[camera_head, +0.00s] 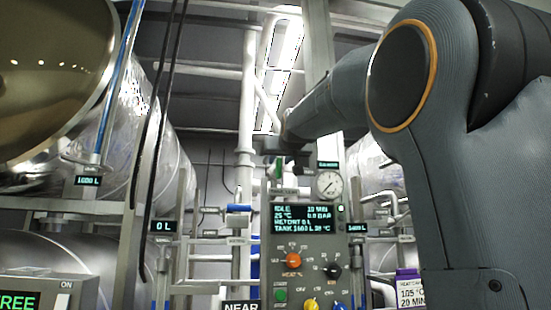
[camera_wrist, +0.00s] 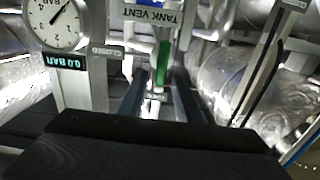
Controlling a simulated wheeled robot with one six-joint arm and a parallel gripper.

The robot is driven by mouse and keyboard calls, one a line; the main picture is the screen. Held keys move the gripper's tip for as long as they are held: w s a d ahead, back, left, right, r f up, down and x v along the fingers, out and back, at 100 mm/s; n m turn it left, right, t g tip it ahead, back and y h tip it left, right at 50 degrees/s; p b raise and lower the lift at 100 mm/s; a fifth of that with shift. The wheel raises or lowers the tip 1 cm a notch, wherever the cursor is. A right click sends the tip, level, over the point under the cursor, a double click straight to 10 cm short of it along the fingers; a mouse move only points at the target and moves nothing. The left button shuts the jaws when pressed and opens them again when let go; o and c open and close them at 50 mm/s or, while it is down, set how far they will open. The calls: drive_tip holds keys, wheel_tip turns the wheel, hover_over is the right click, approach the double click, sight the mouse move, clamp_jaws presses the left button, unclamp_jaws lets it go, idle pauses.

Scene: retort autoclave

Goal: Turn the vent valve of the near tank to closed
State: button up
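The vent valve has a green handle (camera_wrist: 163,62), seen beside an upside-down "TANK VENT" label (camera_wrist: 152,16) in the wrist view. The handle runs nearly up and down in that picture. My gripper (camera_wrist: 159,82) is open, with one dark finger on each side of the handle's lower end in the picture. I see no clear contact, and depth is hard to judge. In the head view the green handle (camera_head: 279,169) shows small just below my gripper (camera_head: 284,150), above the control panel. The wrist partly hides it.
A pressure gauge (camera_head: 329,185) stands right of the valve, above the control panel (camera_head: 305,262) with its lit display. A blue-handled valve (camera_head: 238,208) sits on pipework to the left.

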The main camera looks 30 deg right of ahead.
drive_tip(key=shift+p+x, duration=0.4)
drive_tip(key=shift+x, duration=0.9)
clamp_jaws()
